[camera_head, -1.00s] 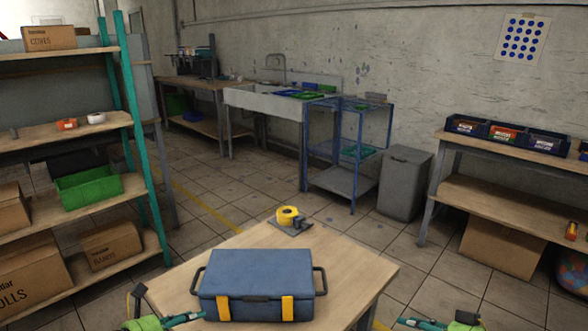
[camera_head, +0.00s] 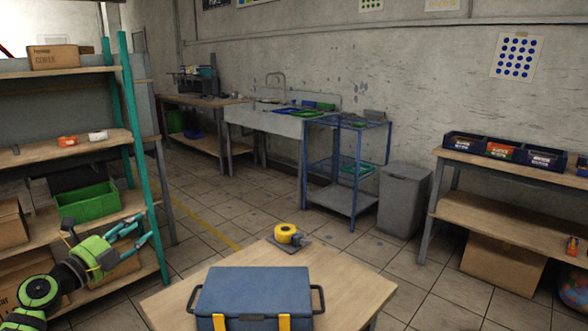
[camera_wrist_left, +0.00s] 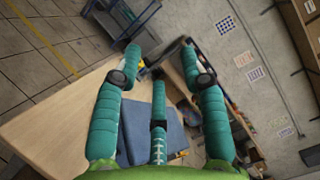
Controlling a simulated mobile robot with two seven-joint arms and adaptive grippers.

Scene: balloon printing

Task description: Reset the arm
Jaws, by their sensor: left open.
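My left gripper (camera_head: 138,230) is at the left of the head view, raised in front of the wooden shelf and clear of the table. Its teal fingers are spread and empty; they also show in the left wrist view (camera_wrist_left: 161,62). The blue case (camera_head: 255,290) with two yellow latches and black side handles sits closed on the wooden table (camera_head: 350,287). In the wrist view the case (camera_wrist_left: 172,130) shows beyond the fingers, apart from them. My right gripper is out of both views.
A yellow tape roll (camera_head: 285,233) stands at the table's back edge. The shelf at left holds a green bin (camera_head: 88,202) and cardboard boxes, close behind my left gripper. A blue rack (camera_head: 345,170), a grey bin (camera_head: 404,198) and a workbench (camera_head: 510,170) stand further back.

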